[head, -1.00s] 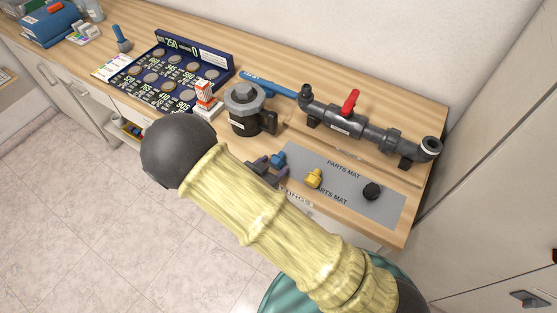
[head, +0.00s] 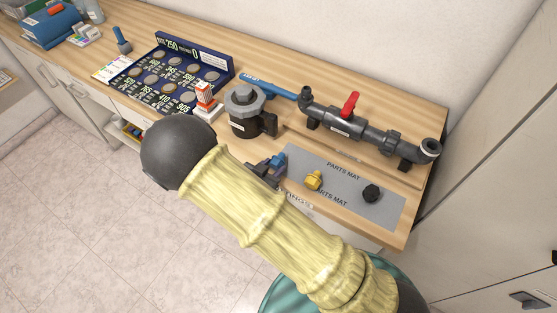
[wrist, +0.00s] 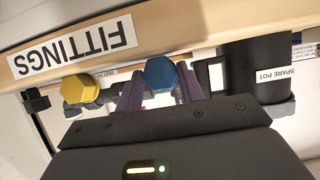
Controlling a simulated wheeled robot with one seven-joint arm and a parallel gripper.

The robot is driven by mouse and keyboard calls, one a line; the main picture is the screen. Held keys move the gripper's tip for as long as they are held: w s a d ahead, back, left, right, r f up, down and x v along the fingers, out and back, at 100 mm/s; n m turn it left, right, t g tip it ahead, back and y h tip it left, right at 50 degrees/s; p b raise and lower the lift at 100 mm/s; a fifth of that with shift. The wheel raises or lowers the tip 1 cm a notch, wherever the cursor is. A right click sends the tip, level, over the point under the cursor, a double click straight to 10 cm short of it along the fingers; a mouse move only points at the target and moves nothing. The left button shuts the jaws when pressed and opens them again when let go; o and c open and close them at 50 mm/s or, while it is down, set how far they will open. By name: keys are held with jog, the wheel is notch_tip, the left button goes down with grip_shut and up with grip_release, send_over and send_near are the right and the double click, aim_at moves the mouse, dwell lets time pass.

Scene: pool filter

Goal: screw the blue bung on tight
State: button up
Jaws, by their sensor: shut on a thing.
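The blue bung (wrist: 160,74) has a hexagonal head and sits between the two purple fingers of my gripper (wrist: 160,88) in the wrist view. In the head view the blue bung (head: 276,161) shows at the left end of the grey parts mat, with my gripper (head: 268,169) around it. The gripper is shut on it. I cannot tell whether the bung touches the mat. The black pot (head: 246,112) with a grey collar stands just behind and left of the gripper. It also shows at right in the wrist view (wrist: 262,75), labelled "SPARE POT". No threaded hole for the bung is visible.
A yellow bung (head: 313,180) and a black bung (head: 371,193) sit on the parts mat (head: 345,197). Dark pipework with a red valve handle (head: 350,104) runs along the back. My arm hides the bench's front.

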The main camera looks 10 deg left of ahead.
jog(key=shift+r+p, duration=0.45)
jog(key=shift+r, duration=0.15)
notch_tip(320, 180, up, 6)
jog(key=p, duration=0.5)
jog(key=shift+r+p, duration=0.25)
jog(key=shift+p, duration=0.05)
dwell(0.3)
